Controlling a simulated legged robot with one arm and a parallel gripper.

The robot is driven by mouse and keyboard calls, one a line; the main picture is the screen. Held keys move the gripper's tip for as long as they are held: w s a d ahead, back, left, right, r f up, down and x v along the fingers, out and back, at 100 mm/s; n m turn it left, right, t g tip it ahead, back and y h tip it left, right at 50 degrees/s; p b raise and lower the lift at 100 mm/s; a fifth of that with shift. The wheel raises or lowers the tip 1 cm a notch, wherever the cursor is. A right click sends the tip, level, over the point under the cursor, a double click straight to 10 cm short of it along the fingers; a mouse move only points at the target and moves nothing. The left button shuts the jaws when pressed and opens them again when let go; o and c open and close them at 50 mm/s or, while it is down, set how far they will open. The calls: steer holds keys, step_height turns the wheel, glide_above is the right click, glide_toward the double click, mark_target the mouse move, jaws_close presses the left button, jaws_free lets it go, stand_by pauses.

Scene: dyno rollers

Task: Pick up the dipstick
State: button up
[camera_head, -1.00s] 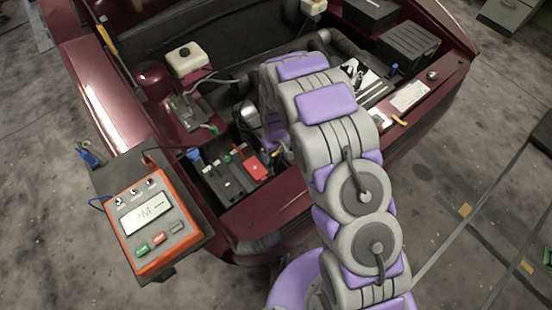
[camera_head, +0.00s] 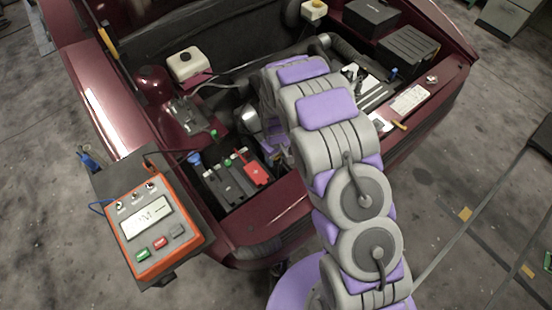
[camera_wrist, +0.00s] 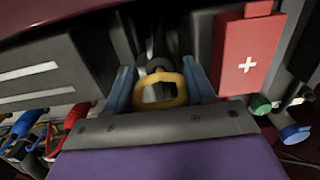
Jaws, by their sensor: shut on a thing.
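The dipstick's yellow ring handle (camera_wrist: 182,92) is in the middle of the wrist view, between the two blue-grey fingers of my gripper (camera_wrist: 160,84). The gripper is shut on this handle. The dipstick's shaft cannot be made out below the ring. In the camera_head view my arm reaches down into the engine bay and hides the gripper and the dipstick.
The battery (camera_head: 231,180) with a red cover (camera_head: 254,172) lies left of my arm; the red cover with a white cross also shows close by in the wrist view (camera_wrist: 249,55). An orange tester (camera_head: 155,232) stands at the left front. The dark red car body surrounds the bay.

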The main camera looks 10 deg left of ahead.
step_height(320, 180, up, 28)
steer(key=p, duration=0.3)
steer(key=shift+f, duration=0.15)
stand_by(0.5)
steer(key=b, duration=0.3)
steer(key=shift+w, duration=0.1)
steer(key=shift+b, duration=0.35)
steer(key=shift+a+r, duration=0.1)
steer(key=shift+r, duration=0.2)
